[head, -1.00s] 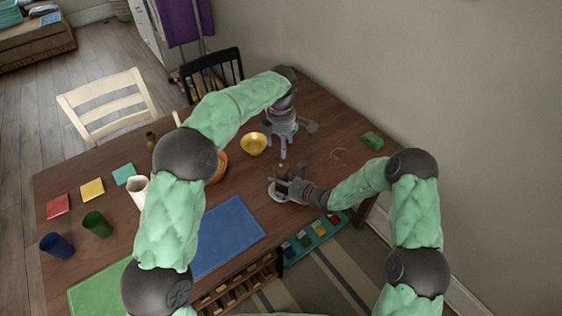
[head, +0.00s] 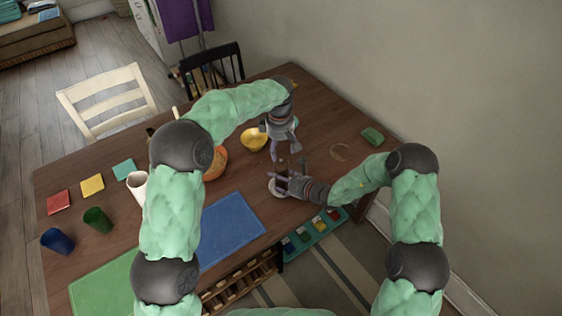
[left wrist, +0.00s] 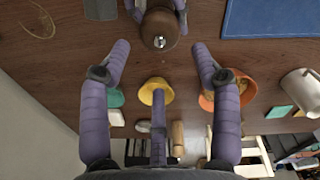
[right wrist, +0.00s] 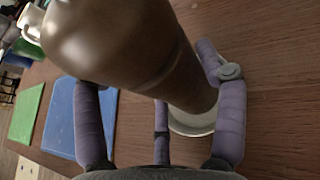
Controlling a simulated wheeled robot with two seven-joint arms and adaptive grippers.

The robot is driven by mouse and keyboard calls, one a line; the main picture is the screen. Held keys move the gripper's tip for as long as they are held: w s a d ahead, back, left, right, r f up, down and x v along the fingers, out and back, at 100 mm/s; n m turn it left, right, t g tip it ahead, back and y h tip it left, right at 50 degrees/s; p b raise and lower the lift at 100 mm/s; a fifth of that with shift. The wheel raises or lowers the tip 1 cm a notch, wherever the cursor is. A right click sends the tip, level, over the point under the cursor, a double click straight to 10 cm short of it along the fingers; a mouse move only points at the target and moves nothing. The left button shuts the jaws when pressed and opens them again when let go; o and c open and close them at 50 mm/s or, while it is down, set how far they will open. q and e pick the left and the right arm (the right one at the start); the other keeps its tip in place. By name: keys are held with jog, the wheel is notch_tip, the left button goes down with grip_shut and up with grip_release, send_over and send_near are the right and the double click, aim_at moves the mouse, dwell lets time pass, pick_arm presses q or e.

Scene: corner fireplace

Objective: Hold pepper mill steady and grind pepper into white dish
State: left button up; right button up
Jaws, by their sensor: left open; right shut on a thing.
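The brown pepper mill (head: 283,170) stands over the white dish (head: 275,189) near the table's right end. My right gripper (head: 291,183) is shut on the mill's body. In the right wrist view the mill (right wrist: 120,45) fills the upper middle, and part of the dish rim (right wrist: 190,130) shows below it. My left gripper (head: 288,157) is open just above and behind the mill, fingers pointing down. In the left wrist view the mill's round top with a metal knob (left wrist: 159,25) lies ahead of the spread left fingers, not between them. The dish's inside is hidden.
A yellow bowl (head: 254,139) and an orange bowl (head: 216,163) stand left of my left gripper. A blue mat (head: 232,228) lies front left. Bare table lies between mill and block.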

aim_at(281, 162)
pick_arm(q)
notch_tip(281, 162, down, 8)
jog(key=shift+w+r, duration=0.1)
jog(key=shift+r, duration=0.05)
dwell(0.3)
jog(key=c, duration=0.9)
